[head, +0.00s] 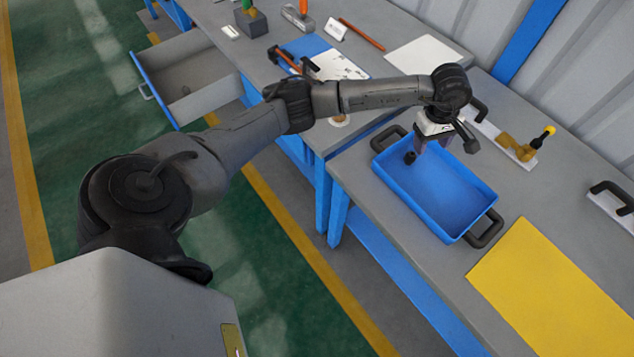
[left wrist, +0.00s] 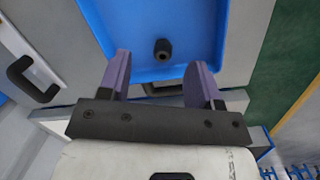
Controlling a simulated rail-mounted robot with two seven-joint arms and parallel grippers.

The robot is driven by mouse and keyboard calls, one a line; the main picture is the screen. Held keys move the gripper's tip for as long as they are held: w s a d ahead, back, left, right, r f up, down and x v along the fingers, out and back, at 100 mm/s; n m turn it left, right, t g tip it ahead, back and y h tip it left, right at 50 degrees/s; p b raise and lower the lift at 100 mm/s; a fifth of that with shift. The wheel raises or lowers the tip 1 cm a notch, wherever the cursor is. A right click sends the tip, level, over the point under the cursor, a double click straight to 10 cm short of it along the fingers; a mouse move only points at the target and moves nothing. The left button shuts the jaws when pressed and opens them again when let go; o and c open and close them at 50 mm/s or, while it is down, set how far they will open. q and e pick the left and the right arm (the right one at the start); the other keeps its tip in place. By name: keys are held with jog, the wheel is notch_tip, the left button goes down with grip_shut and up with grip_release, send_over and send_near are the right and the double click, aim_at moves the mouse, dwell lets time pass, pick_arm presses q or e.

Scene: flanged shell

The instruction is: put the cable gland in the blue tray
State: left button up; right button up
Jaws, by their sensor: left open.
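The cable gland (head: 410,157), a small dark cylinder with a hole in its end, shows within the blue tray's outline, near the tray's far-left corner. It also shows in the left wrist view (left wrist: 163,49), beyond my fingertips and against the blue floor. The blue tray (head: 474,183) stands on the grey bench, with a dark handle at each end. My left gripper (head: 432,145) is over the tray's far part. In the left wrist view its two purple fingers (left wrist: 160,72) are spread apart with nothing between them. My right gripper is in neither view.
A yellow mat (head: 556,293) lies on the bench right of the tray. A white plate with brass fittings (head: 517,146) lies behind the tray. The bench at left holds a blue-and-white sheet, tools and an open drawer (head: 190,80).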

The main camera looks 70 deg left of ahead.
pick_arm(q)
jog(key=s+d+f+n+t+h, duration=0.1)
jog(key=s+d+h, duration=0.1)
jog(key=d+h, duration=0.5)
jog(key=s+d+f+n+t+h, duration=0.1)
jog(key=d+h, duration=0.1)
jog(key=d, duration=0.9)
jog(key=s+d+r+n+t+h, duration=0.5)
jog(key=r+n+t, duration=0.3)
jog(key=n+t, duration=0.5)
jog(key=s+a+f+n+y, duration=0.5)
jog(key=n+y, duration=0.3)
jog(key=n, duration=0.7)
jog(key=s+a+f+n+y, duration=0.3)
jog(key=a+f+n+y, duration=0.4)
jog(key=n, duration=0.8)
jog(key=s+f+n+g, duration=0.4)
jog(key=s+g, duration=0.2)
jog(key=s, duration=0.4)
jog(key=s+f+n+g, duration=0.4)
jog(key=s+g, duration=0.2)
jog(key=s, duration=0.5)
jog(key=shift+d, duration=0.4)
